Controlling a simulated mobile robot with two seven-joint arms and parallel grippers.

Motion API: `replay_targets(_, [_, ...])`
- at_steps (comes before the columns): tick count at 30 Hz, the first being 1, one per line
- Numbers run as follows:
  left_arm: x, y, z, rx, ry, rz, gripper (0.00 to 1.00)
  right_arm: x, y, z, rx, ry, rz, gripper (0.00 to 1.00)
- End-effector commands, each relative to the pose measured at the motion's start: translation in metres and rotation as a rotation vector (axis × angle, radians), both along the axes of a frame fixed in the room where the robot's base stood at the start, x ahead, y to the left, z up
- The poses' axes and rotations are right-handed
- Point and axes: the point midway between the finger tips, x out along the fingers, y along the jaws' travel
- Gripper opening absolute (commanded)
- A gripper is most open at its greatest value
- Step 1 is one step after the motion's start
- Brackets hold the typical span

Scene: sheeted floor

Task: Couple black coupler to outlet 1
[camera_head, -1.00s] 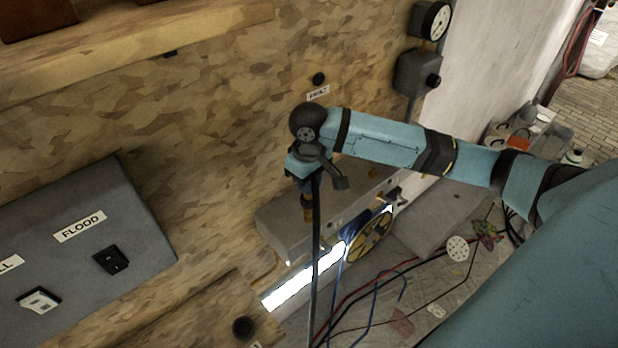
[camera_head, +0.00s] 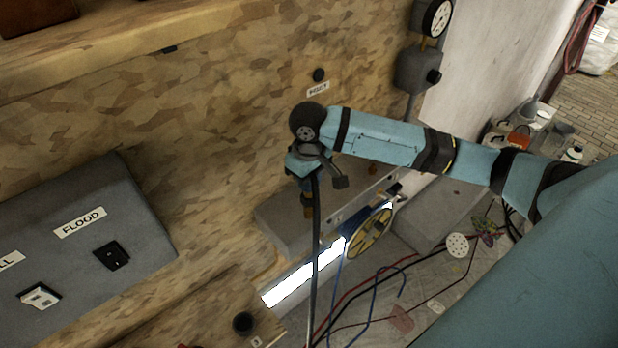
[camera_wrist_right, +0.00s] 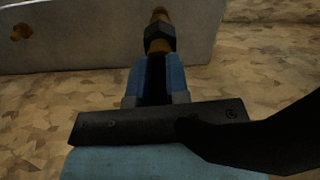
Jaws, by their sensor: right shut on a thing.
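My right gripper (camera_head: 306,186) is at the grey manifold box (camera_head: 285,222) low on the wall. In the right wrist view its blue fingers (camera_wrist_right: 156,82) are shut on the black coupler (camera_wrist_right: 155,72). Ahead of the fingers, a dark hex collar (camera_wrist_right: 160,42) lines up with a brass fitting (camera_wrist_right: 161,17) in front of the box's grey face. I cannot tell whether the coupler is seated on an outlet. Another brass outlet (camera_wrist_right: 20,32) shows at the left of the box. A dark hose (camera_head: 315,260) hangs from the gripper. My left gripper is not in view.
A grey switch panel (camera_head: 90,220) marked FLOOD is at left. A gauge (camera_head: 437,18) and grey valve box (camera_head: 415,70) are at upper right. A yellow wheel (camera_head: 370,235), a lit strip (camera_head: 300,285) and loose cables (camera_head: 375,290) lie below the manifold.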

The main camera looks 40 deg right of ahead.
Motion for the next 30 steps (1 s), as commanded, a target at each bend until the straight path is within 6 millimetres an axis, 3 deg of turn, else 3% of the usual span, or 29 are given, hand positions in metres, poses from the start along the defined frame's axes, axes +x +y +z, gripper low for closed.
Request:
replay_targets(25, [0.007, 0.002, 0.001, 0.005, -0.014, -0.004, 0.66, 0.000, 0.000, -0.017, 0.000, -0.001, 0.000, 0.00])
replay_targets(26, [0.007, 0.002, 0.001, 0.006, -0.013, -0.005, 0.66, 0.000, 0.000, -0.017, 0.000, -0.001, 0.000, 0.22])
replay_targets(27, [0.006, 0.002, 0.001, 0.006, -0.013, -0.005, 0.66, 0.000, 0.000, -0.017, 0.000, -0.001, 0.000, 0.32])
replay_targets(29, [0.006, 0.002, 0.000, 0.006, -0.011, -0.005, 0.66, 0.000, 0.000, -0.017, 0.000, -0.001, 0.000, 0.45])
replay_targets(30, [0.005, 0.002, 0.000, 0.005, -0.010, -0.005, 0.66, 0.000, 0.000, -0.017, 0.000, -0.001, 0.000, 0.45])
